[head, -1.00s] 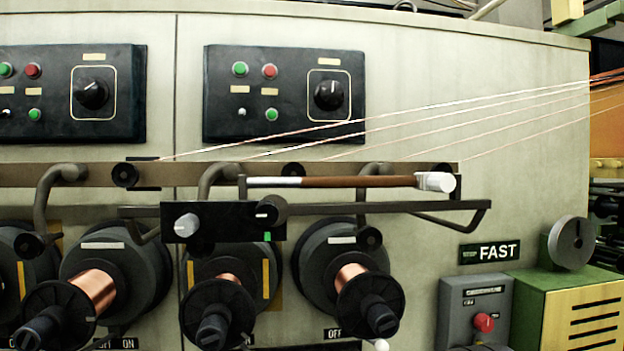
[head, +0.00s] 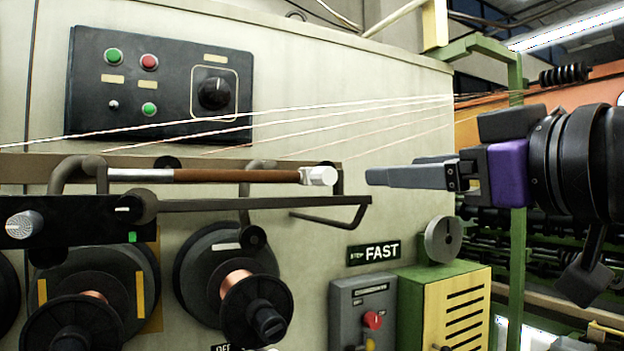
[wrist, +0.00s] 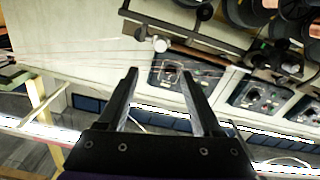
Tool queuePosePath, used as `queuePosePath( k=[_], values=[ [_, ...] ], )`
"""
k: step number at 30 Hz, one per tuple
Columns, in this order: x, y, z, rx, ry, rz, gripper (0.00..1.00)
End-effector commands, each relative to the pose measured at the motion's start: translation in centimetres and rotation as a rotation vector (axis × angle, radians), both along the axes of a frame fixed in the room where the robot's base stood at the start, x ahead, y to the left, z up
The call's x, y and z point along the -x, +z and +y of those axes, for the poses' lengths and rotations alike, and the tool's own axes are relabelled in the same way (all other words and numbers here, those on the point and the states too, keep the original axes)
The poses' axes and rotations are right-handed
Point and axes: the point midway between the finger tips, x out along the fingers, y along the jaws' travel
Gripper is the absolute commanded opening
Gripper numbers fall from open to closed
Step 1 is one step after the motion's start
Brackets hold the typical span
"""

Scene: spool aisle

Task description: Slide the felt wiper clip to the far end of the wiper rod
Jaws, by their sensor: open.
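The felt wiper clip (head: 319,176) is a white block at the right end of the wiper rod (head: 240,176). The rod is level, brown for most of its length, with a bare silvery stretch at its left end. My gripper (head: 370,177) is right of the clip, at about its height in the head view, apart from it and empty. In the wrist view the open fingers (wrist: 160,72) point toward the clip (wrist: 160,44), which shows beyond and between the tips, with the rod (wrist: 200,52) running off to the right.
A dark rail (head: 250,204) runs just below the rod, with a black control box (head: 75,222) at left. Thin wires (head: 330,120) slant across above the rod. Copper spools (head: 237,285) sit below. A green and yellow cabinet (head: 440,310) stands lower right.

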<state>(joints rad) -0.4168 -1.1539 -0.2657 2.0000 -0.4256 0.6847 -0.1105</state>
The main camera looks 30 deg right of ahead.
Motion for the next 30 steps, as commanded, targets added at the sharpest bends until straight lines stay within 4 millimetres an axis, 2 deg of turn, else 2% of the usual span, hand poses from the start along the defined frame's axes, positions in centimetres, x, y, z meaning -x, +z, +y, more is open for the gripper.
queuePosePath(
  k=[18, 24, 30],
  values=[
    [-13.0, -0.2, 0.6, 0.002, 0.001, 0.008, 0.67],
    [-15.5, -0.1, 0.7, 0.001, 0.001, 0.006, 0.67],
    [-16.2, -0.1, 0.6, 0.0, 0.0, 0.004, 0.67]
  ],
)
